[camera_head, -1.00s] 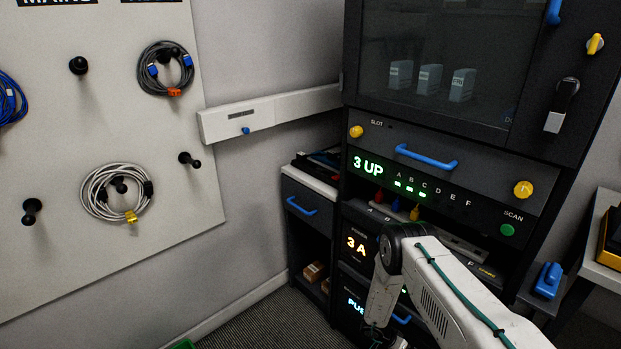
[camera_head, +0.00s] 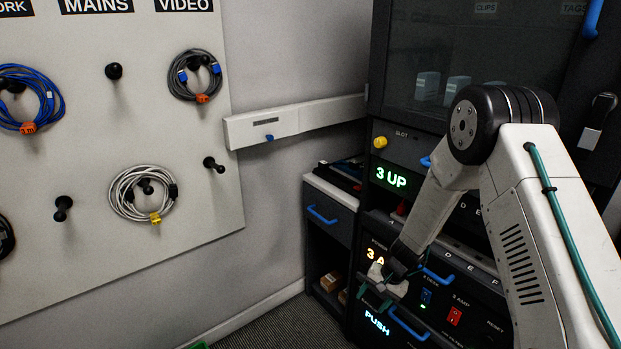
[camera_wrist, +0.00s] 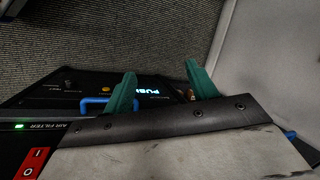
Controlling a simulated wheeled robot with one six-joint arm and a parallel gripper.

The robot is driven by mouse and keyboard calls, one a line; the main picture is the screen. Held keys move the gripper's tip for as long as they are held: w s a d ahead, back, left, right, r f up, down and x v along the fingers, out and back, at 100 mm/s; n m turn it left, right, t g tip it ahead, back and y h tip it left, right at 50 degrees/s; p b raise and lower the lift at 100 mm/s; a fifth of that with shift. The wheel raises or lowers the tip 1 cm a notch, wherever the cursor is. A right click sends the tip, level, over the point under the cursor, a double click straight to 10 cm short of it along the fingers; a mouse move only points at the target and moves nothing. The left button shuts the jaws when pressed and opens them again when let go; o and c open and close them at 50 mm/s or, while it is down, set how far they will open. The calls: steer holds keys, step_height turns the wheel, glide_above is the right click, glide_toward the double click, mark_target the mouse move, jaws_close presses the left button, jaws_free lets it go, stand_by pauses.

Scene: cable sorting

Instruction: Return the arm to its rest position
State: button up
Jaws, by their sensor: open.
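My gripper (camera_head: 376,298) is in front of the lower rack panels in the head view, below the "3 A" display. Its two green fingers (camera_wrist: 160,88) stand apart in the wrist view, with nothing between them. My arm is bent, with the elbow raised in front of the rack and the forearm pointing down. In the wrist view a blue handle (camera_wrist: 96,104) and the lit "PUSH" display (camera_wrist: 148,91) lie beyond the fingers.
The dark equipment rack (camera_head: 386,190) fills the right side. Left of it stands a low cabinet (camera_head: 331,200) with a blue handle. A pegboard (camera_head: 90,210) with coiled cables hangs at the left. Carpet floor (camera_head: 285,327) shows at the bottom.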

steer(key=s+r+n+g, duration=0.1)
steer(key=s+r, duration=0.2)
steer(key=r, duration=0.4)
steer(key=s+r+n, duration=0.1)
steer(key=s+r, duration=0.3)
steer(key=r, duration=0.3)
steer(key=s+d+r+n+t+h, duration=0.1)
steer(key=s+d+r, duration=0.3)
steer(key=s+r, duration=0.9)
steer(key=s+d+r+n+t+h, duration=0.1)
steer(key=s+d+r+n+h, duration=0.1)
steer(key=s+r, duration=1.2)
steer(key=shift+s+d+h, duration=0.6)
steer(key=shift+s+d, duration=0.35)
steer(key=shift+d, duration=0.2)
